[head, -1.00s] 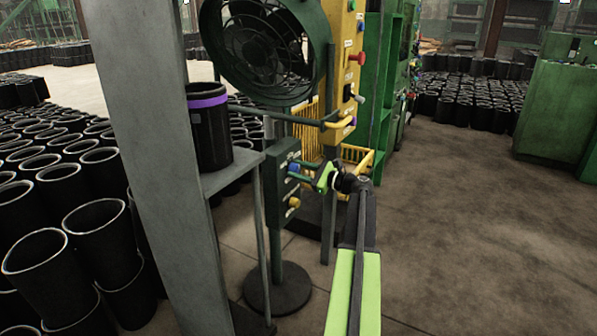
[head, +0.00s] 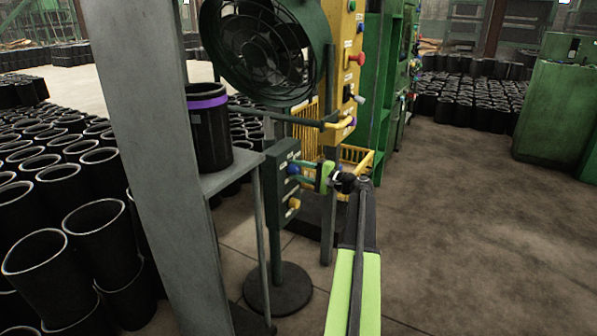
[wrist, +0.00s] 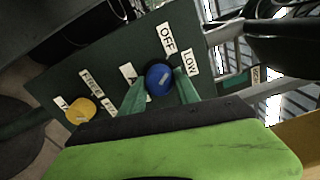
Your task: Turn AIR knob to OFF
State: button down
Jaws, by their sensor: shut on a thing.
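A dark green control box (head: 282,190) stands on a post and carries a blue knob (head: 293,169) above a yellow knob (head: 294,204). My gripper (head: 298,174) reaches the box from the right. In the wrist view the green fingers of my gripper (wrist: 158,90) are shut on the blue knob (wrist: 158,78), one on each side. Labels OFF (wrist: 167,39) and LOW (wrist: 189,62) sit beside this knob. A label starting with A (wrist: 128,73) is partly hidden by a finger. The yellow knob (wrist: 81,111) is untouched at lower left.
A grey shelf (head: 220,172) bearing a black sleeve with a purple band (head: 208,128) stands left of the box. A fan (head: 262,50) and yellow panel (head: 340,70) are above and behind. Black sleeves (head: 100,225) fill the left. The floor at right is clear.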

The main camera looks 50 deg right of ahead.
jog(key=shift+n, duration=1.1)
jog(key=c, duration=0.9)
grip_release()
jog(key=v, duration=1.7)
jog(key=shift+s, duration=0.25)
